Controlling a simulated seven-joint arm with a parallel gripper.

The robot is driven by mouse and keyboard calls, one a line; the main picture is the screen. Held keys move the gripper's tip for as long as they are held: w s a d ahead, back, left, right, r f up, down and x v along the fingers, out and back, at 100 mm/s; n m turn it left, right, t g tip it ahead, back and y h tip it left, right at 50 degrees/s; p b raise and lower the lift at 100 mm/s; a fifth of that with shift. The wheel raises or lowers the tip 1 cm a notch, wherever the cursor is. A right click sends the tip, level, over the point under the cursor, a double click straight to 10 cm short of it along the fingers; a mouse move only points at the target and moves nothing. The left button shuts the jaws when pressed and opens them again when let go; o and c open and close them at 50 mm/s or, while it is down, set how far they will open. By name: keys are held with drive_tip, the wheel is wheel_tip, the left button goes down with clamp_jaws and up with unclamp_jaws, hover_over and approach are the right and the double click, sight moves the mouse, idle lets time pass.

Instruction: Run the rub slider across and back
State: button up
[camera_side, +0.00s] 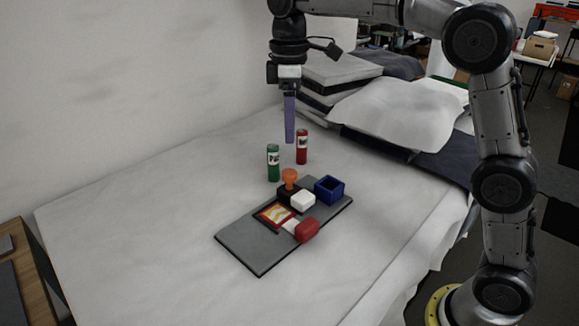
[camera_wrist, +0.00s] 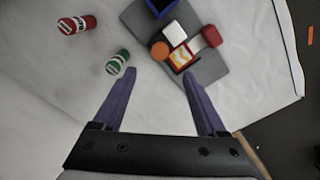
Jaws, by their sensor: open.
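A dark grey board (camera_side: 248,243) lies on the white-covered surface. A red and yellow picture panel (camera_side: 273,214) is set in it. An orange round knob (camera_side: 290,175) stands on a black block behind the panel, with a white block (camera_side: 303,201) beside it. A red rounded piece (camera_side: 307,230) with a pale end lies at the panel's right edge. I cannot tell for sure which piece is the rub slider. My gripper (camera_side: 289,140) hangs above and behind the board, pointing down. In the wrist view its purple fingers (camera_wrist: 150,72) are apart with nothing between them.
A blue open box (camera_side: 329,189) stands on the board's far right end. A green cylinder (camera_side: 273,162) and a red cylinder (camera_side: 302,147) stand behind the board, near my gripper. A wall is behind left; pillows (camera_side: 400,110) are at the back right. The left surface is clear.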

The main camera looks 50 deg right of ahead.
sight(289, 172)
wheel_tip(289, 172, down, 11)
drive_tip(key=shift+f, duration=0.1)
idle(0.3)
clamp_jaws()
idle(1.4)
